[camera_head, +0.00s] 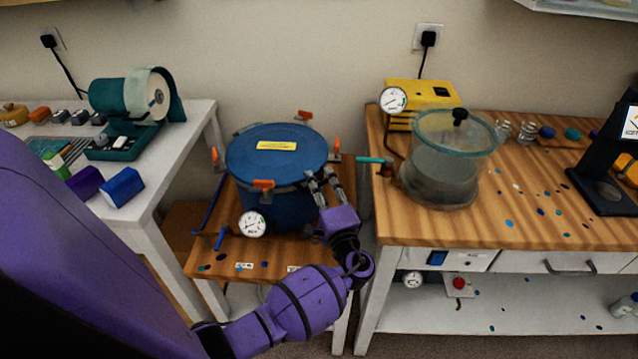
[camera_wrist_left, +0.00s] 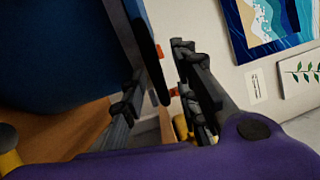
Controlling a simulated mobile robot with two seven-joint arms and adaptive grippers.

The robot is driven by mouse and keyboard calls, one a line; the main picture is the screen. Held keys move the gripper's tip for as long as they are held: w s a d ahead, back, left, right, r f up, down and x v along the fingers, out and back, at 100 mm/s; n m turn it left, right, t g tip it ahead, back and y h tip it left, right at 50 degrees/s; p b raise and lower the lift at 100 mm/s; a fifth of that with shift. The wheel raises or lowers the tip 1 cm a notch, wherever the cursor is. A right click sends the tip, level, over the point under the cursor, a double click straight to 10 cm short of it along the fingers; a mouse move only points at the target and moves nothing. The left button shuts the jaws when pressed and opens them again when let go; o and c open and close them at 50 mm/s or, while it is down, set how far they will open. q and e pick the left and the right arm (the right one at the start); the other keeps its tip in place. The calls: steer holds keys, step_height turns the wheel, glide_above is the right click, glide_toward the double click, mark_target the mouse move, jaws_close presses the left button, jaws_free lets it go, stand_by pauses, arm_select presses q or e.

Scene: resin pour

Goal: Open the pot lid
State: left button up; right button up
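The blue pot (camera_head: 285,212) stands on a low wooden table in the head view, with its flat blue lid (camera_head: 275,160) on top. The lid carries a yellow label (camera_head: 277,146). Orange-handled clamps (camera_head: 263,184) sit around the rim. My left gripper (camera_head: 321,176) is at the lid's front right edge. In the left wrist view, the left gripper's fingers (camera_wrist_left: 158,72) are apart, with the dark lid rim (camera_wrist_left: 150,50) passing between them. I cannot tell whether they touch it. My right gripper is not in view.
A pressure gauge (camera_head: 251,224) is on the pot's front. The right workbench (camera_head: 480,220) holds a glass chamber (camera_head: 440,165) and a yellow pump (camera_head: 432,93); a teal valve handle (camera_head: 371,160) projects towards the pot. A white table (camera_head: 200,130) with a grinder (camera_head: 125,98) stands left.

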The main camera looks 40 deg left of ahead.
arm_select(q)
steer(key=shift+c, duration=0.5)
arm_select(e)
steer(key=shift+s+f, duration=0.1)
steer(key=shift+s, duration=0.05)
arm_select(q)
jaws_close()
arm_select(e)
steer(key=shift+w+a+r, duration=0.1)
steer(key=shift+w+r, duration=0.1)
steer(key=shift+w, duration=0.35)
